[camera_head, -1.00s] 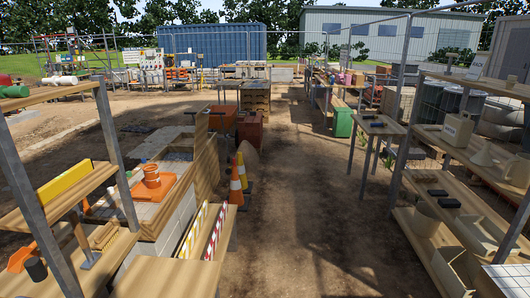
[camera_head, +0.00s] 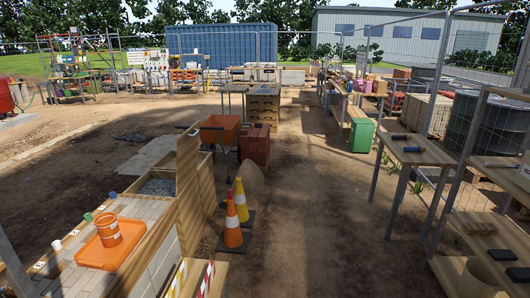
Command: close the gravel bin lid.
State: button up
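The gravel bin (camera_head: 207,192) is a wooden box at the far end of the paved bench on the left. Grey gravel (camera_head: 160,187) shows inside its open top. A wooden panel that looks like its lid (camera_head: 188,160) stands upright at the right side of the opening, so the bin is open. The hinge is too small to make out. My gripper is not in view.
An orange bucket (camera_head: 107,230) on an orange tray stands on the near bench. Two traffic cones (camera_head: 234,222) stand on the ground right of the bin. An orange wheelbarrow (camera_head: 220,129) is behind. The dirt aisle (camera_head: 320,220) is clear; tables and shelves line the right.

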aim_at(188, 142)
jog(key=i+j+u, duration=0.25)
jog(key=i+u, duration=0.25)
jog(key=i, duration=0.4)
jog(key=i+l+u, duration=0.1)
jog(key=i+u, duration=0.35)
jog(key=i, duration=0.45)
jog(key=i+l, duration=0.55)
jog(key=i, duration=0.25)
jog(key=i+l+u, duration=0.15)
jog(key=i+l, duration=0.45)
jog(key=i, duration=0.2)
